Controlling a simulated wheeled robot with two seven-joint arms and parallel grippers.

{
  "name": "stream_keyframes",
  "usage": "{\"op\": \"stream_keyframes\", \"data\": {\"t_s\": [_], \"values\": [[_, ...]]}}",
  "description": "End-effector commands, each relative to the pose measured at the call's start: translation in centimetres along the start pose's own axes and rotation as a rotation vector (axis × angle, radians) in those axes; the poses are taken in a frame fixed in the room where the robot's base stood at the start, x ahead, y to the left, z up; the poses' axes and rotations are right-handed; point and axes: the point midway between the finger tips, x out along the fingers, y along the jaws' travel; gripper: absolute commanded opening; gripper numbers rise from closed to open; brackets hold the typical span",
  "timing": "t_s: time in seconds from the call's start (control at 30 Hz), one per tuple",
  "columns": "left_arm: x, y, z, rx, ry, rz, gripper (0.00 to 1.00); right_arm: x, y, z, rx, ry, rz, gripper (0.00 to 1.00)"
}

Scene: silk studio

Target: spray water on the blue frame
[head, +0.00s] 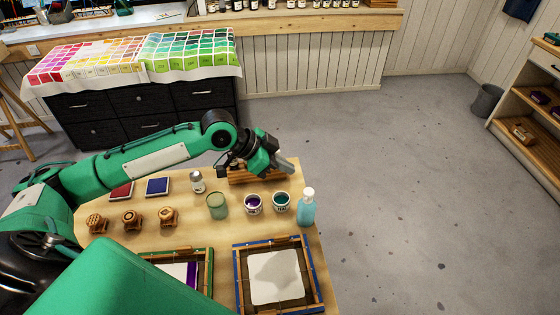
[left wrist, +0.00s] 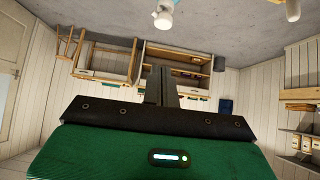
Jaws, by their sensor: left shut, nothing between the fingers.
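The blue frame (head: 240,282) lies flat at the front right of the wooden table, with a pale cloth (head: 274,277) stretched inside. A darker grey patch shows on the upper part of the cloth. A light-blue bottle with a white top (head: 307,210) stands upright at the table's right edge, just behind the blue frame. My left gripper (head: 287,166) is shut and empty above the back right of the table, apart from the bottle. Its closed fingers also show in the left wrist view (left wrist: 161,85). My right gripper is not in view.
A green-edged frame (head: 210,270) lies left of the blue one, partly hidden by my arm. Paint pots (head: 253,204), a green cup (head: 217,206), a small bottle (head: 197,182), wooden stamps (head: 132,219) and ink pads (head: 157,187) stand behind. The floor right of the table is clear.

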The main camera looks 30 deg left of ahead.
Motion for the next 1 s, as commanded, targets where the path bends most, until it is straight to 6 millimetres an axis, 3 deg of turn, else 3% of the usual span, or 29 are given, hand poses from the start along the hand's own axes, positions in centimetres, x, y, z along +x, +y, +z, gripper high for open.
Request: {"op": "stream_keyframes", "data": {"t_s": [0.33, 0.5, 1.0], "values": [[6.2, 0.1, -0.3, -0.001, 0.001, 0.003, 0.00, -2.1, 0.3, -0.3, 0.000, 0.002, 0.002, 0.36], [7.9, 0.1, 1.8, -0.002, -0.003, 0.002, 0.00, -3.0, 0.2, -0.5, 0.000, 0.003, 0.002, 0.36], [9.0, 0.0, 2.8, 0.001, 0.000, 0.000, 0.00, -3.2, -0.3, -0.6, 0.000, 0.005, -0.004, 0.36]]}}
